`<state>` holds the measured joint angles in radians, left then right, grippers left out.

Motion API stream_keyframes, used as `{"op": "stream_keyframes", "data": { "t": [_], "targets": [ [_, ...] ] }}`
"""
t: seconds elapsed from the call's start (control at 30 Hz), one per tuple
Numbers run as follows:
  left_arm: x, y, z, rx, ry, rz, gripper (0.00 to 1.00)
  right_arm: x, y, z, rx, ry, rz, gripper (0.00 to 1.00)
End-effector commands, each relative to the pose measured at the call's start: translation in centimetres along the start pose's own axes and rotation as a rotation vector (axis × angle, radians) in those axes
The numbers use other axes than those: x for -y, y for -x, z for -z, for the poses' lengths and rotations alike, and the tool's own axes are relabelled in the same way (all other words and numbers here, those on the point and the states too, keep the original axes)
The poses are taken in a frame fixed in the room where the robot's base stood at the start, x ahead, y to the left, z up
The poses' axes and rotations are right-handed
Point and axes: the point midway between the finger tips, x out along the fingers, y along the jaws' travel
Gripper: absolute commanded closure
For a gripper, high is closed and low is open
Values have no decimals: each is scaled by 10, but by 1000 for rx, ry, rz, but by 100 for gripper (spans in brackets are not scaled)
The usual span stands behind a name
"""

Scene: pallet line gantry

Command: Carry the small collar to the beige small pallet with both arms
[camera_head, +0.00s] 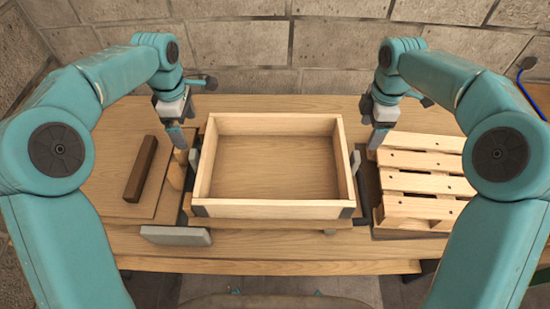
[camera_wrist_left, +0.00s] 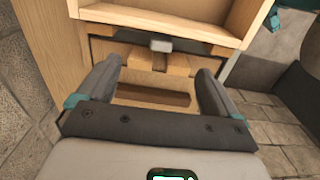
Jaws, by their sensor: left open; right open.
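The small collar (camera_head: 272,209), a pale wooden rectangular frame with dark corner brackets, sits level at the middle of the table. The beige small pallet (camera_head: 425,160), made of slats, lies to the right of the collar. My left gripper (camera_head: 187,150) is open beside the collar's left wall; its two spread fingers show in the left wrist view (camera_wrist_left: 160,75), with nothing seen gripped. My right gripper (camera_head: 366,150) is open beside the collar's right wall. Its fingertips are partly hidden.
A dark brown bar (camera_head: 140,168) lies on a board at the left. A grey block (camera_head: 176,235) is at the table's front left. A stone wall (camera_head: 250,50) stands behind the table (camera_head: 270,258). Bare table shows in front of the collar.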

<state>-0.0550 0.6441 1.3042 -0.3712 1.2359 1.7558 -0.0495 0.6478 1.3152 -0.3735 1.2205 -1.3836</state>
Motion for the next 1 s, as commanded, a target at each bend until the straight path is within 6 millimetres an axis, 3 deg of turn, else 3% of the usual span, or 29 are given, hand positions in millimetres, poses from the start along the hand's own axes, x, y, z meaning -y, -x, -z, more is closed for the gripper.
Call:
{"op": "stream_keyframes", "data": {
  "t": [0.17, 0.33, 1.0],
  "targets": [
    [3, -1, 0, 0, 0, 0, 6, 3, 0, 0, 0, 0, 0, 28],
    [4, -14, 0, 0, 0, 3, 6, 4, -14, 0, 0, 0, 2, 28],
    [1, -141, 0, 1, 1, 4, 6, 0, -140, 1, -1, 0, 3, 28]
  ]
}}
